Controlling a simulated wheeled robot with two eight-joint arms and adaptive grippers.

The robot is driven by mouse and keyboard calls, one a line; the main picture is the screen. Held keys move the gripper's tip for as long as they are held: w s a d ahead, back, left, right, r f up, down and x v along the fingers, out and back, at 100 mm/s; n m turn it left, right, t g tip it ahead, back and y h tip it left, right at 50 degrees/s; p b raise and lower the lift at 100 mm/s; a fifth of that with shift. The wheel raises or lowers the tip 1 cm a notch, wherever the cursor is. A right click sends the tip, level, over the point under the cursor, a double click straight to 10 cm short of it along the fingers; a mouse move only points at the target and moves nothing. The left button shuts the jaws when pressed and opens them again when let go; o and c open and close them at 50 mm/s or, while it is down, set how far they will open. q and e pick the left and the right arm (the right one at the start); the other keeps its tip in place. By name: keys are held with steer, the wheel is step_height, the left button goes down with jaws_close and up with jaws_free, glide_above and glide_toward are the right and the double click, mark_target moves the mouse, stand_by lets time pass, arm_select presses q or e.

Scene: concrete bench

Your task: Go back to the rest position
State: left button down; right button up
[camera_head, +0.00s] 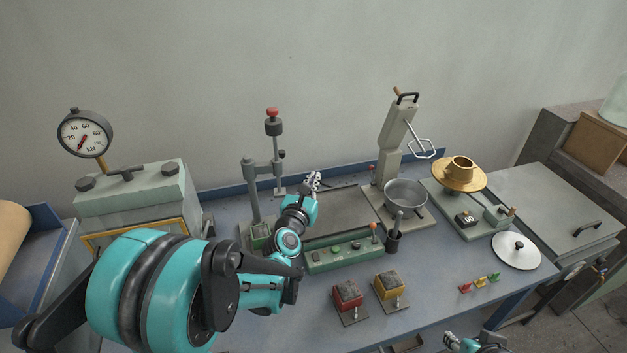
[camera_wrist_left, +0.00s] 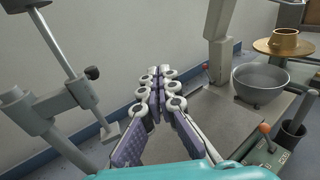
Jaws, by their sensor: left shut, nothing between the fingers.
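My left gripper (camera_head: 313,181) is stretched out over the middle of the bench, above the grey plate (camera_head: 345,212) behind the green button panel. In the left wrist view its fingers (camera_wrist_left: 158,85) are closed together with nothing between them. The press stand with the red knob (camera_head: 272,118) rises just left of it. My right arm (camera_head: 475,342) shows only as a small part at the bottom edge; I cannot tell its fingers' state.
Near the left gripper stand the green button panel (camera_head: 342,252), a metal bowl (camera_head: 405,196) and a tall lever stand (camera_head: 394,140). Red (camera_head: 347,295) and yellow (camera_head: 389,286) boxes sit in front. A brass dish (camera_head: 460,176) and a white lid (camera_head: 516,252) are at right. A gauge machine (camera_head: 135,195) stands left.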

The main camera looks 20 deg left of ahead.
arm_select(q)
steer(key=s+d+m+g+h, duration=0.4)
steer(key=s+d+m, duration=0.5)
steer(key=m, duration=0.9)
steer(key=s+a+f+m+g+y, duration=0.1)
steer(key=s+f+m+g, duration=0.2)
steer(key=s+m, duration=0.6)
steer(key=s+a+f+m+g+y, duration=0.1)
steer(key=s+f+m+g, duration=0.2)
steer(key=s+m, duration=0.6)
steer(key=shift+s+a+f+m+y, duration=0.35)
steer(key=shift+s+f, duration=0.2)
steer(key=shift+s, duration=0.35)
